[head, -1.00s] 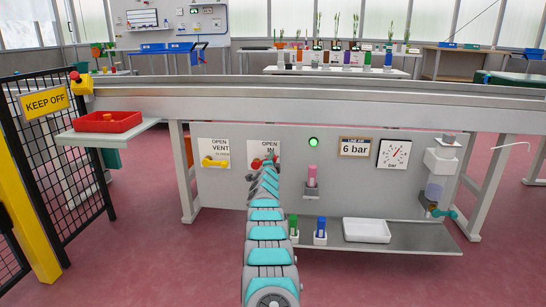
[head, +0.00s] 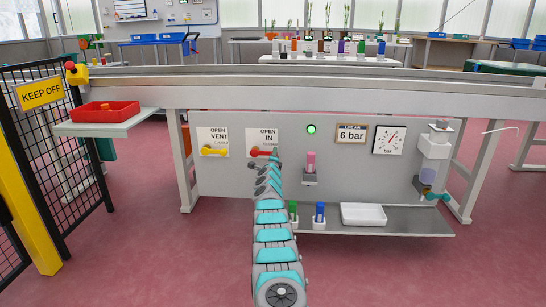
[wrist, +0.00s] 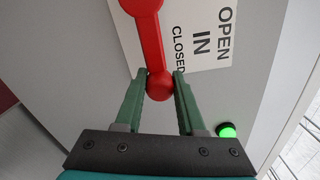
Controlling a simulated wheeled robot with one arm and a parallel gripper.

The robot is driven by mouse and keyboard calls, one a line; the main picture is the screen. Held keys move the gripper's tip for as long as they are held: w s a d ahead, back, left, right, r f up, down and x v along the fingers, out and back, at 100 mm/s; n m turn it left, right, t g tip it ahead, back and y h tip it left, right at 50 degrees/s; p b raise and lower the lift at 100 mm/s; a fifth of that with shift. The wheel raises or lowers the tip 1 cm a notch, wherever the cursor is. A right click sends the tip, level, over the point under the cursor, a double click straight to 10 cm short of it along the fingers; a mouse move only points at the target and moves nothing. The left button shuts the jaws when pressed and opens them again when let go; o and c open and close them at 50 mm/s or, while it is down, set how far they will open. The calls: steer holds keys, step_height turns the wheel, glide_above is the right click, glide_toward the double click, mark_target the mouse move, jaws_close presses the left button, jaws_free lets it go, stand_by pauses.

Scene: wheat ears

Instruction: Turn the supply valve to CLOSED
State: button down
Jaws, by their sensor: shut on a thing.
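The supply valve is a red lever (head: 256,151) on the sign reading OPEN, IN and CLOSED (head: 262,136), on the grey panel's left half. In the head view it lies roughly level, pivot at left and free end at right, close to the CLOSED word. My gripper (head: 275,155) is at that free end and partly hides it. In the wrist view the red lever (wrist: 151,40) runs from its round hub to a knob between the green fingers of my gripper (wrist: 162,74). The fingers are shut on the knob.
A yellow lever (head: 214,151) on the VENT sign is just left. A green lamp (head: 311,129), a 6 bar sign (head: 352,134) and a gauge (head: 390,140) are to the right. A shelf (head: 400,222) with bottles and a white tray (head: 363,214) sits below.

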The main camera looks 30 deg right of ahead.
steer(key=shift+f, duration=0.1)
steer(key=c, duration=0.5)
jaws_free()
